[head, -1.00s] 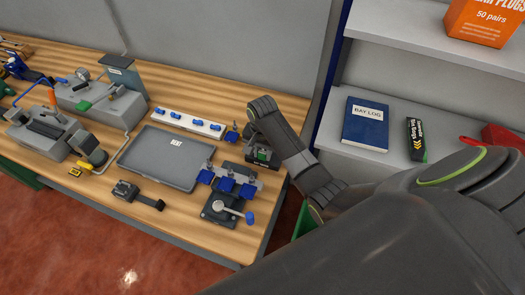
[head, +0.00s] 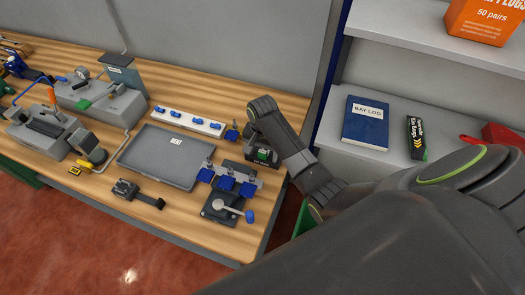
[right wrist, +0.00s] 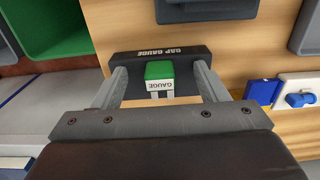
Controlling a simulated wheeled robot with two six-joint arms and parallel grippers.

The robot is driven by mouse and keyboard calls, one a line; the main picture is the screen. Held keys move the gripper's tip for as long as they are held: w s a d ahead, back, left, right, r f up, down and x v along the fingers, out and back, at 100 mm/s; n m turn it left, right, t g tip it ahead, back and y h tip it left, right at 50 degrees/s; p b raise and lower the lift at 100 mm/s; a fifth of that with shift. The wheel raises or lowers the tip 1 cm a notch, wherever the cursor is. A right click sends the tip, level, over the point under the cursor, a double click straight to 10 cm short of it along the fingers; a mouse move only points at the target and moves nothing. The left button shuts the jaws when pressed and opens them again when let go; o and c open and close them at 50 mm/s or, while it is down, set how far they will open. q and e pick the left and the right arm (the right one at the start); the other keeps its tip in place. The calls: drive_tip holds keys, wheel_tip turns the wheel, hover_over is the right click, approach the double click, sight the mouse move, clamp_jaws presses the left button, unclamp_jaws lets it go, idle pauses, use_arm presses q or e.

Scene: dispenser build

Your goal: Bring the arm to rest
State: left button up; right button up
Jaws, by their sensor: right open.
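My right gripper (right wrist: 160,72) is open, with one finger on each side of a small gauge (right wrist: 159,84). The gauge has a green top and a white label reading GAUGE. It stands at a dark holder (right wrist: 190,54) marked GAP GAUGE; I cannot tell whether the fingers touch either. In the head view, my right arm comes in from the lower right and the right gripper (head: 262,160) is low at the bench's right end. The gauge's green part shows small there, and the gripper hides most of the holder. My left gripper is in neither view.
The wooden bench (head: 225,85) holds a grey tray (head: 150,165) marked BENT, a white strip (head: 187,122) with blue parts, a fixture with blue plates (head: 226,184) and a lever device (head: 222,212). Grey shelves (head: 440,105) stand right, with a blue book (head: 366,125).

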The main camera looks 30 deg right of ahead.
drive_tip(key=shift+r, duration=0.1)
drive_tip(key=shift+r, duration=3.4)
